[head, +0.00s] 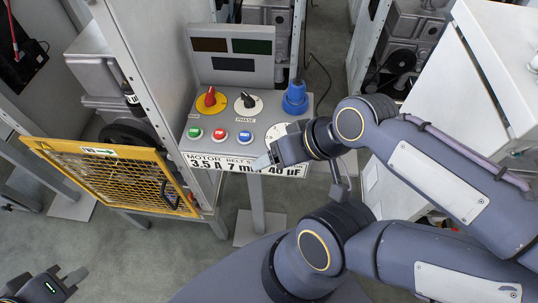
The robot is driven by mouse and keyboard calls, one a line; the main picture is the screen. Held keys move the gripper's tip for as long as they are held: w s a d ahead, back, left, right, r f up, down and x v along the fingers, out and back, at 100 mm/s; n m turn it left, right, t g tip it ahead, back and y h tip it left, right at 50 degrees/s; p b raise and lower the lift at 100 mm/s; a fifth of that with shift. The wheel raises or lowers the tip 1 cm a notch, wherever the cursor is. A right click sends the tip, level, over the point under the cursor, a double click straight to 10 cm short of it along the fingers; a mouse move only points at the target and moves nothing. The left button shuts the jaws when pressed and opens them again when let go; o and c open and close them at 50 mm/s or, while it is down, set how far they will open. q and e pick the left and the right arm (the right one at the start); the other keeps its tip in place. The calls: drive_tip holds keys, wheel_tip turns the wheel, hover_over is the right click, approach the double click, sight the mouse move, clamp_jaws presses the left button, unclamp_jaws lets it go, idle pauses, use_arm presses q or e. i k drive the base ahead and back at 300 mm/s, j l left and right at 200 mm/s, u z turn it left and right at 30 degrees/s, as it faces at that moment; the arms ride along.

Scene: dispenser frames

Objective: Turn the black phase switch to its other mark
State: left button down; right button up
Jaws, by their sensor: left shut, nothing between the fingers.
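The black phase switch (248,102) sits on a pale round plate on the sloped grey control panel (228,118), with a PHASE label just below it. Its knob looks turned toward the upper left, but the marks are too small to read. My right gripper (263,161) is over the panel's front right edge, below and right of the switch and apart from it. Its fingers are seen too edge-on to tell their opening. My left gripper (68,282) is at the bottom left corner, shut and empty, far from the panel.
A red switch (210,99) on a yellow plate is left of the black one. Green, red and blue buttons (219,134) are below. A blue socket (295,98) is to the right. A yellow mesh guard (106,176) stands left of the panel.

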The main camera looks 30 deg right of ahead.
sight(249, 102)
drive_tip(key=l+z, duration=0.15)
drive_tip(key=z, duration=0.25)
drive_tip(key=k+l+z, duration=0.1)
drive_tip(key=z, duration=0.35)
